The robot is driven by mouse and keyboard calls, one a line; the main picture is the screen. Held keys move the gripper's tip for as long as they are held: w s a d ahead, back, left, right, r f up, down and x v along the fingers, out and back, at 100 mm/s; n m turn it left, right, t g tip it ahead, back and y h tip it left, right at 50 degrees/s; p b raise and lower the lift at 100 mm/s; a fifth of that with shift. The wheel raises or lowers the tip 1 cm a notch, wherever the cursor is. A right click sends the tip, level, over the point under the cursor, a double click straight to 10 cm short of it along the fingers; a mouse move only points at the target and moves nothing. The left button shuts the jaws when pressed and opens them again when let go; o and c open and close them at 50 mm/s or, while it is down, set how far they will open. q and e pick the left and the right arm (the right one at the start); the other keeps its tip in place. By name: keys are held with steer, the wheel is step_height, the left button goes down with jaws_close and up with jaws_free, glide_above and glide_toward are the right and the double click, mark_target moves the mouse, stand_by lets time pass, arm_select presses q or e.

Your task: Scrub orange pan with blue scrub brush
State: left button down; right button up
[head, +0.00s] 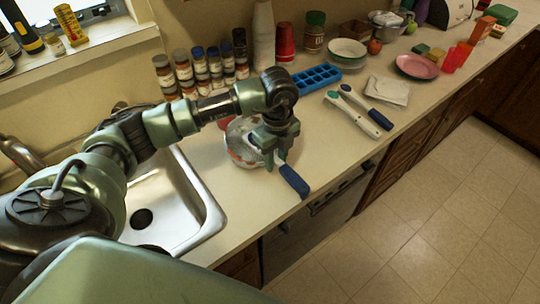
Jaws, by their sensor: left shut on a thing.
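My left gripper (275,158) points down over the counter beside the sink and is shut on a dark blue handle (293,181). The handle slants toward the counter's front edge; I cannot tell whether it belongs to the pan or to a brush. A round, shiny pan (238,152) with orange patches sits just left of and under the gripper, partly hidden by my arm. My right gripper is out of view.
The steel sink (190,205) is left of the pan. A folded cloth (388,90) and a pink plate (417,66) lie farther right. Counter between pan and brushes is clear.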

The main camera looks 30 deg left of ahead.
mark_target(277, 157)
arm_select(q)
steer(key=shift+w+a+r+b, duration=0.1)
steer(key=shift+w+a+b, duration=0.1)
steer(key=shift+a, duration=0.55)
steer(key=shift+w+a+b, duration=0.15)
steer(key=shift+a, duration=0.55)
steer(key=shift+w+a+r+b, duration=0.1)
steer(key=shift+w+a+b, duration=0.1)
steer(key=shift+a, duration=0.55)
steer(key=shift+s+d+p, duration=0.3)
steer(key=shift+d+p, duration=0.05)
steer(key=shift+d, duration=0.55)
steer(key=shift+s+d+r, duration=0.1)
steer(key=shift+s+d, duration=0.15)
steer(key=shift+d, duration=0.4)
steer(key=shift+s+d, duration=0.25)
steer(key=shift+d, duration=0.35)
steer(key=shift+w+a, duration=0.15)
steer(key=shift+a, duration=0.35)
steer(key=shift+w+a+b, duration=0.15)
steer(key=shift+a+b, duration=0.05)
steer(key=shift+a, duration=0.7)
steer(key=shift+w+a+b, duration=0.15)
steer(key=shift+a, duration=0.7)
steer(key=shift+d+r+p, duration=0.2)
steer(key=shift+d+p, duration=0.1)
steer(key=shift+d, duration=2.1)
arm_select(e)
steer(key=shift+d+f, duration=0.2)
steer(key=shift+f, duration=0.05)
